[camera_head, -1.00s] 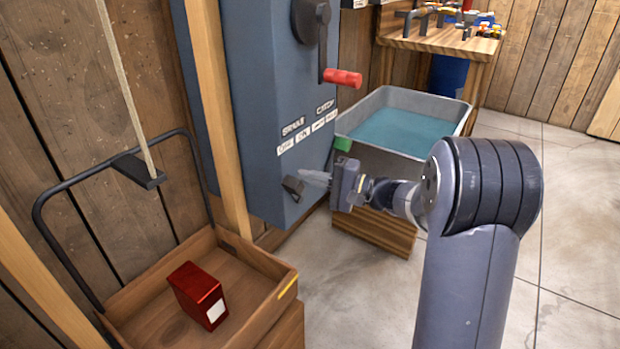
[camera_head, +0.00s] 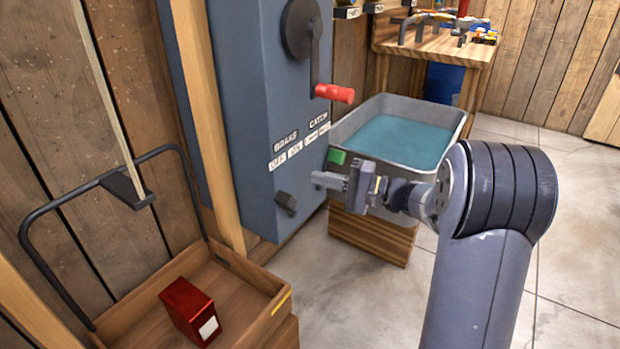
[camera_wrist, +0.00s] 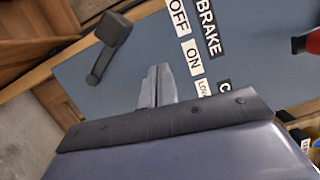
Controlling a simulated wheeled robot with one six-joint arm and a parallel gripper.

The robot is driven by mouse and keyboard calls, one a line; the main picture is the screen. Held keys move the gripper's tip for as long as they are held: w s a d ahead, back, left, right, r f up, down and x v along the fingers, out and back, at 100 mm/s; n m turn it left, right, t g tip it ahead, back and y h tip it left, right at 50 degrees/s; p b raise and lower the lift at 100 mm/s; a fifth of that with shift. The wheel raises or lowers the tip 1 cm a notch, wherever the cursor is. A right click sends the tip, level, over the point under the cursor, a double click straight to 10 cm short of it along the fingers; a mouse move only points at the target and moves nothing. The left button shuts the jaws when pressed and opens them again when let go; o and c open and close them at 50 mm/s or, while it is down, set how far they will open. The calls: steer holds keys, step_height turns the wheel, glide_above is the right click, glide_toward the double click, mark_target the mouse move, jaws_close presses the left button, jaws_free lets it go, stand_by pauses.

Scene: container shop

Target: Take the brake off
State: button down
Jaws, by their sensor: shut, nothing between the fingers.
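The brake lever (camera_head: 286,203) is a short black lever low on the front of the blue-grey cabinet (camera_head: 262,100), under the BRAKE, OFF and ON labels. In the wrist view the lever (camera_wrist: 107,46) is left of the fingers, and its blocky end appears toward the OFF label's side. My gripper (camera_head: 320,180) is shut and empty, to the right of the lever in the head view and apart from it. Its closed fingertips also show in the wrist view (camera_wrist: 158,83), in front of the panel near the ON label (camera_wrist: 192,57).
A red-handled crank (camera_head: 335,93) is above, and a green block (camera_head: 337,157) is just above my gripper. A metal basin of water (camera_head: 440,112) stands behind. A wooden tray (camera_head: 262,325) with a red box (camera_head: 190,310) is lower left. The floor at right is clear.

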steer(key=r+p+v, duration=0.1)
steer(key=v, duration=0.6)
steer(key=shift+s, duration=0.2)
steer(key=shift+a, duration=0.1)
